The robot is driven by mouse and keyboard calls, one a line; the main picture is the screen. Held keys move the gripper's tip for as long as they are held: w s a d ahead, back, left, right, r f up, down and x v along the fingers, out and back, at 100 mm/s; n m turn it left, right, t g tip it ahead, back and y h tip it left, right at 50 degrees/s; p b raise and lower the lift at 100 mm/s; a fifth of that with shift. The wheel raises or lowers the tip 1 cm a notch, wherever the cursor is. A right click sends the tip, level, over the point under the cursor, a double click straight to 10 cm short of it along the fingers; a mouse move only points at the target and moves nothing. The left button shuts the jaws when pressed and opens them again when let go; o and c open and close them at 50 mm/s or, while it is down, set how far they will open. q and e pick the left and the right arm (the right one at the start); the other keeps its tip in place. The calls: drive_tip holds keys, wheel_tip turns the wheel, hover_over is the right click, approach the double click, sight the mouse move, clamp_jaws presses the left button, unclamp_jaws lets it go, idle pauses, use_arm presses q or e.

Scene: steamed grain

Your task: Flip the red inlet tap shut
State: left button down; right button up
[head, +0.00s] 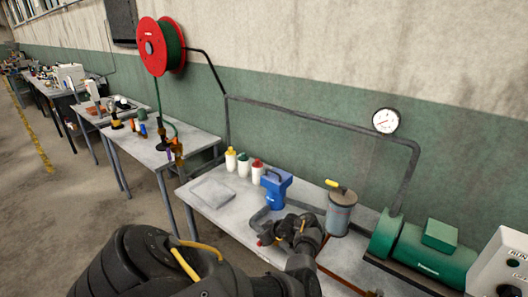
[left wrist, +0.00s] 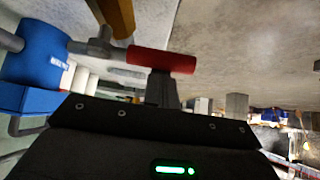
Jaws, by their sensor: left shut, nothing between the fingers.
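The red tap handle (left wrist: 162,60) is a short red bar in the upper middle of the left wrist view, beside a grey fitting (left wrist: 97,45). In the head view, a small red piece (head: 261,242) shows at the end of the grey pipe (head: 262,218) by the blue unit (head: 276,190). My left gripper (head: 278,236) is shut and empty, close beside this red piece. In the left wrist view its grey fingers (left wrist: 161,88) overlap the lower edge of the handle; I cannot tell whether they touch it. My right gripper is not in view.
A grey canister with a yellow handle (head: 341,212) stands right of my left gripper. The green motor (head: 420,250), a gauge (head: 385,121) and several capped bottles (head: 243,165) are nearby. A flat grey plate (head: 211,194) lies on the bench at left. A frame pipe runs along the wall.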

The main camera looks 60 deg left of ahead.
use_arm(q)
drive_tip(key=shift+d+f, duration=0.15)
drive_tip(key=shift+a, duration=0.3)
drive_tip(key=d+r, duration=0.3)
drive_tip(key=r, duration=0.5)
drive_tip(key=shift+w+r+b, duration=0.15)
drive_tip(key=shift+w+b, duration=0.25)
drive_tip(key=shift+b, duration=0.05)
drive_tip(key=shift+d, duration=0.15)
